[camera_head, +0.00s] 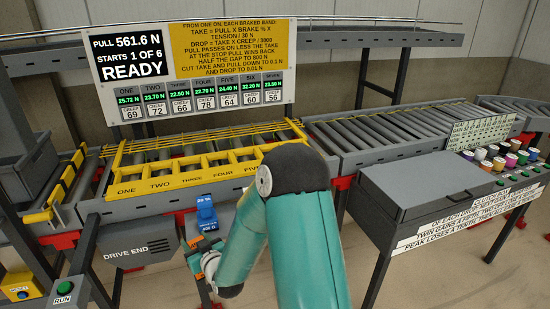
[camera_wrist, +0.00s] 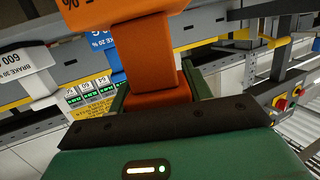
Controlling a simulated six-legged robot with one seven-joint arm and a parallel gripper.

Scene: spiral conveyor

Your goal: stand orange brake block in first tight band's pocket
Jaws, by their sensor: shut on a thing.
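The orange brake block (camera_wrist: 148,60) fills the middle of the wrist view, with a wide printed head at the top and a narrower stem. My gripper (camera_wrist: 155,92) is shut on its stem, a green finger on either side. In the head view only a small orange patch of the block (camera_head: 196,241) shows by my gripper (camera_head: 208,263), in front of the conveyor. The yellow pocket frame (camera_head: 180,182) lies behind and above, labelled ONE to FIVE as far as my arm lets me see. The display (camera_head: 187,62) reads tension 25.72 N for ONE and 23.70 N for TWO.
A blue brake block (camera_head: 207,216) stands just behind my gripper. A white block (camera_wrist: 38,78) shows at left in the wrist view. The drive housing (camera_head: 137,252) is left of my gripper. A grey cabinet (camera_head: 425,190) with coloured cylinders stands at right.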

